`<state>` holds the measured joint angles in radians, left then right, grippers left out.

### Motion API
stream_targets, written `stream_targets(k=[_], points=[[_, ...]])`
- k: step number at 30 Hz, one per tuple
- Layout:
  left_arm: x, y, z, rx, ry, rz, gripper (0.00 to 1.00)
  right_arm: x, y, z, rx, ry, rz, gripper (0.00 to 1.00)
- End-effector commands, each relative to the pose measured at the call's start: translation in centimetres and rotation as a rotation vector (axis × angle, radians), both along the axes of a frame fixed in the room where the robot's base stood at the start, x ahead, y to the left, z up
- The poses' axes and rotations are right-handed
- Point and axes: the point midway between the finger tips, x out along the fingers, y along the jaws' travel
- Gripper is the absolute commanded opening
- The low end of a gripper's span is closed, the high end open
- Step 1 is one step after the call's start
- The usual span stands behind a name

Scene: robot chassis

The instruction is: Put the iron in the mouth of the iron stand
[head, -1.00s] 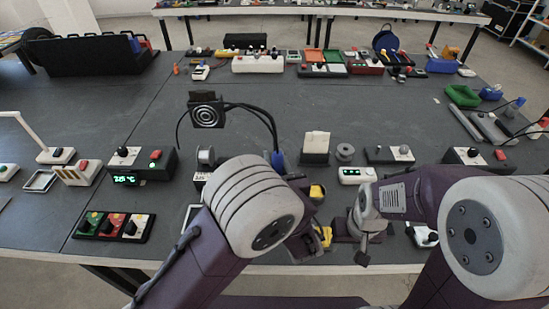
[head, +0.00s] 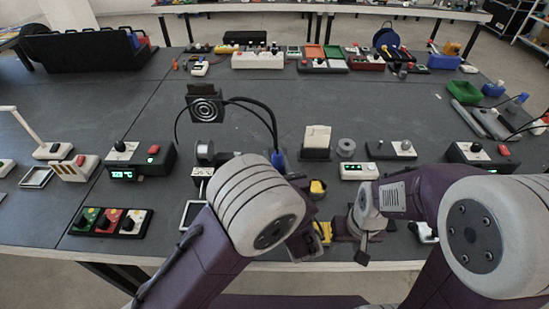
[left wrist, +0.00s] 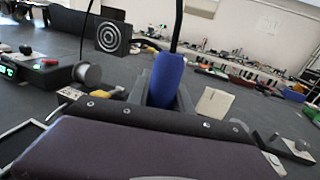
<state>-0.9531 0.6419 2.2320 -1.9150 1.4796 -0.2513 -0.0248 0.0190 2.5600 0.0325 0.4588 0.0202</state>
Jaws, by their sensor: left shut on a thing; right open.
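The iron has a blue handle (head: 278,159) with a black cable running up from it. In the left wrist view the blue handle (left wrist: 167,80) stands roughly upright between the grey fingers of my left gripper (left wrist: 164,96), which is shut on it. In the head view my left arm's round white joint hides most of this gripper and the iron's tip. My right gripper (head: 362,243) is open and empty near the table's front edge.

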Motion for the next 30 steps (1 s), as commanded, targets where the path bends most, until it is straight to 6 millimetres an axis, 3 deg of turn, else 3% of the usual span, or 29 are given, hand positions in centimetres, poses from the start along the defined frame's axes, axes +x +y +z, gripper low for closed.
stream_targets(k=[30], points=[[0.0,0.0,-2.6,0.000,-0.001,0.000,0.00,0.0,0.0,-2.3,0.000,0.000,0.000,0.46]])
